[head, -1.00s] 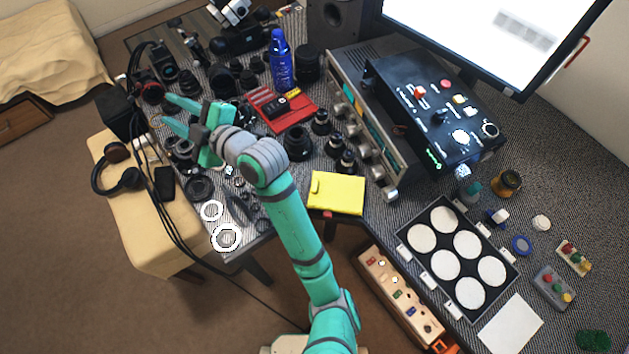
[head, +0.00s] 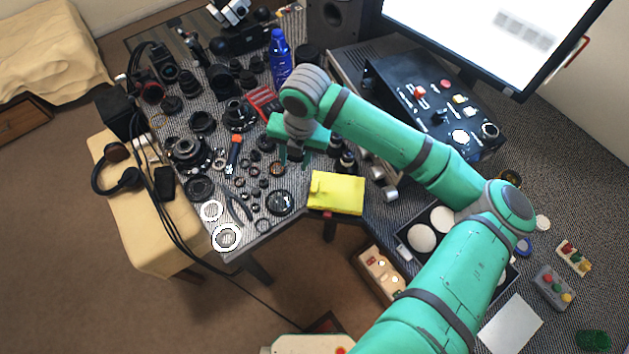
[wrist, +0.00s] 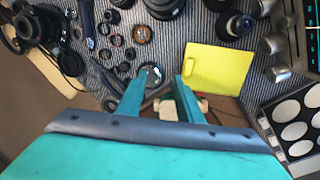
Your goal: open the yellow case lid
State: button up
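The yellow case (head: 337,194) lies flat at the table's front edge in the head view, with its lid shut. In the wrist view the yellow case (wrist: 218,70) is right of centre, beyond my fingertips. My gripper (head: 294,158) is above and behind the case, a little to its left, pointing down. In the wrist view my gripper (wrist: 156,82) has its two fingers apart with nothing held between them. The fingers are not touching the case.
Several lens parts and rings cover the table left of the case, including a dark round lens (head: 279,202). Small lens barrels (head: 347,161) stand just behind it. The grey knobbed unit (head: 385,180) is to the right. A tray of white discs (head: 404,248) lies front right.

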jog(key=h, duration=0.1)
send_over(315, 185)
jog(key=shift+g, duration=0.3)
notch_tip(315, 185, down, 11)
jog(key=shift+s+r, duration=0.1)
jog(key=shift+c, duration=0.6)
grip_shut()
